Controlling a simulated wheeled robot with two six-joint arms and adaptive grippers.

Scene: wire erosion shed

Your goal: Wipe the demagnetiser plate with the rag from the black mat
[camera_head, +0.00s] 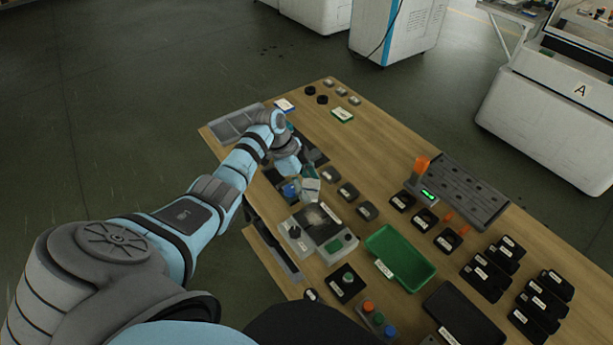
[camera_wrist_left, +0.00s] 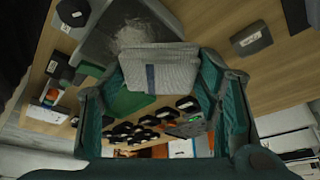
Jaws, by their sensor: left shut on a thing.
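The demagnetiser plate (camera_head: 318,217) is a grey slab with a pale smudge on top, on the wooden bench. It also shows with its smudge in the left wrist view (camera_wrist_left: 128,38). My left gripper (camera_head: 308,173) is shut on the rag (camera_head: 311,190), a pale grey cloth with a blue stripe in the left wrist view (camera_wrist_left: 160,72). The rag is just behind the plate in the head view, and I cannot tell whether they touch. A black mat (camera_head: 316,156) is partly hidden behind my left gripper. My right gripper is out of view.
A green tray (camera_head: 400,257) stands right of the plate. Several black labelled blocks fill the bench's right side, near a dark slotted rack (camera_head: 458,188) and an orange-topped device (camera_head: 421,172). Bare wood (camera_head: 375,150) lies beyond the plate, towards the far end.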

